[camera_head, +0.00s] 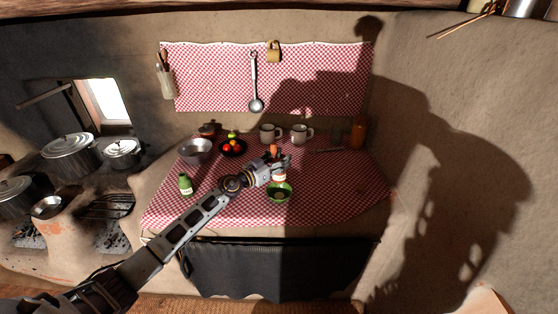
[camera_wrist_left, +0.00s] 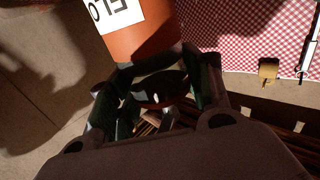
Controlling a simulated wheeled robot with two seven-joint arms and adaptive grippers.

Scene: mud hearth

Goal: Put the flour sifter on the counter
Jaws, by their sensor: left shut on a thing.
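My left gripper (camera_head: 284,162) reaches in over the checked cloth on the counter (camera_head: 225,213). It is shut on an orange-red container with a white label (camera_head: 279,178). In the left wrist view the orange container (camera_wrist_left: 150,35) is large beyond the fingers (camera_wrist_left: 158,92), with part of its lettering showing. In the head view the container is above or just behind a green bowl (camera_head: 279,195); I cannot tell if it touches anything. I cannot pick out a flour sifter for certain. My right gripper is out of view.
A green jar (camera_head: 185,185) stands front left. The cloth's right front is clear. Pots (camera_head: 69,145) stand on the hearth at left.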

